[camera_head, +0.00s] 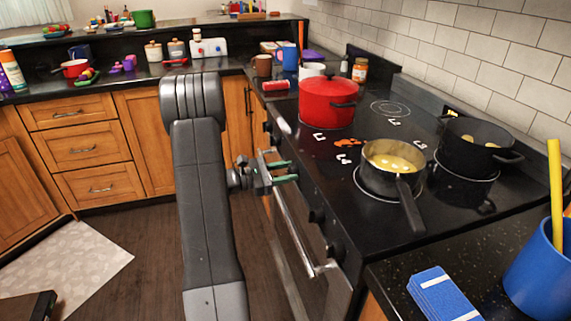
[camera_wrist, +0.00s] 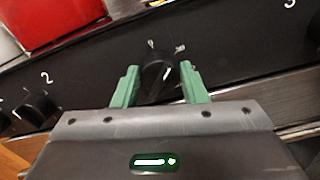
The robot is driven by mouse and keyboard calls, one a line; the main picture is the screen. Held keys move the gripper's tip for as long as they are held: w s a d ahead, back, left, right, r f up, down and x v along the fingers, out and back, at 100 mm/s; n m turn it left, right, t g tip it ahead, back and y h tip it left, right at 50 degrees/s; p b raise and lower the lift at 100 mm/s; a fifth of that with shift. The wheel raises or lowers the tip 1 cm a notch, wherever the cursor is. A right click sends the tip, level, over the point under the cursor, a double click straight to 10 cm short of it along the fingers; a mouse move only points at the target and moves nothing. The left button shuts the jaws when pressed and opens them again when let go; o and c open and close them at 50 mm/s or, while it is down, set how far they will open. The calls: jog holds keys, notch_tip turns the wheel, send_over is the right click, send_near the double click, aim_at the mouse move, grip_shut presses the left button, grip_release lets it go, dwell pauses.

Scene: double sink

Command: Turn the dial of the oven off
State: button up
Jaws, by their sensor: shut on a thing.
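The oven dial (camera_wrist: 158,75) is a black round knob on the black front panel, in the middle of the wrist view. My gripper (camera_wrist: 158,85) has one green finger on each side of it and is shut on it. In the head view my gripper (camera_head: 284,172) is at the stove's front panel, above the oven door (camera_head: 300,250); the dial between its fingers is hidden there. White marks show above the dial in the wrist view, too small to read.
Another knob (camera_wrist: 38,106), marked 2, is at left in the wrist view. A red pot (camera_head: 327,103), a saucepan (camera_head: 385,180) with its handle toward the front, and a black pot (camera_head: 470,150) stand on the stove. The oven handle (camera_head: 291,225) runs below my gripper.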

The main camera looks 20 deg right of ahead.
jog(key=shift+w+n+p, duration=0.1)
jog(key=shift+n+p, duration=3.35)
jog(key=shift+n, duration=0.75)
jog(key=o, duration=1)
jog(key=shift+c, duration=0.2)
jog(key=a+b, duration=0.1)
jog(key=a, duration=1.2)
jog(key=shift+w+a, duration=0.4)
